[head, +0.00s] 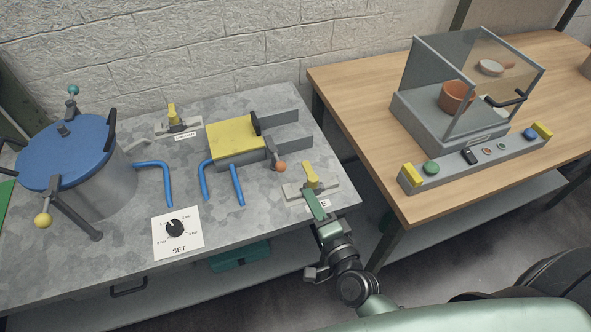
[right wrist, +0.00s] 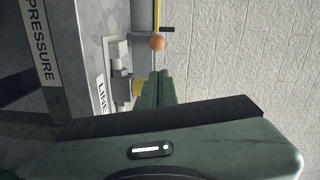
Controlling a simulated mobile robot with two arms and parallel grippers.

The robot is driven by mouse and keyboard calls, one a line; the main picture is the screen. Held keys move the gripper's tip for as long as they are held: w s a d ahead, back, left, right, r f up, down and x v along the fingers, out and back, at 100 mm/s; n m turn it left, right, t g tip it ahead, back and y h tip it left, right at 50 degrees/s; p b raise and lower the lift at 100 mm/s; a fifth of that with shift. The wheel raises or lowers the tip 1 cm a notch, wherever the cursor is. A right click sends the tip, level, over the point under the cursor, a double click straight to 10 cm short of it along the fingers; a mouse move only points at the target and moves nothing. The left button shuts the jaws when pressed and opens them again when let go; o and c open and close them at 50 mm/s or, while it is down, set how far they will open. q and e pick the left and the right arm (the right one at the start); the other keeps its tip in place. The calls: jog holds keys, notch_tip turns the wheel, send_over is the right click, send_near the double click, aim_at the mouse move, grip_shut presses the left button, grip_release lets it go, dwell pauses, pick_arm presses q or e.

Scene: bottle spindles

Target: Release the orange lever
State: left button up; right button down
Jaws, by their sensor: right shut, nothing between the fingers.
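The orange lever is a dark arm with an orange ball (head: 279,167) at its end, beside the yellow-topped block (head: 233,138) on the grey table. The ball also shows in the right wrist view (right wrist: 157,43), just beyond my fingertips. My right gripper (head: 311,192) is shut and empty, at the table's front right corner. Its fingertips are right of and nearer than the orange ball, in front of a yellow-handled clamp (head: 311,176), and look apart from the ball. Whether they touch the clamp I cannot tell. My left gripper is not in view.
A blue-lidded pot (head: 68,152) with ball-ended arms stands at the left. Blue bent pipes (head: 236,184), a second yellow-handled clamp (head: 172,115) and a SET dial (head: 175,228) are on the grey table. A wooden table (head: 362,118) with a glass-walled box stands at the right.

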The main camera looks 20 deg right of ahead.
jog(key=shift+w, duration=0.15)
jog(key=w, duration=0.3)
jog(key=w+p, duration=0.1)
jog(key=w, duration=0.2)
jog(key=w+p, duration=0.1)
jog(key=w, duration=0.2)
jog(key=shift+w+a+f, duration=0.25)
jog(key=shift+w+a, duration=0.15)
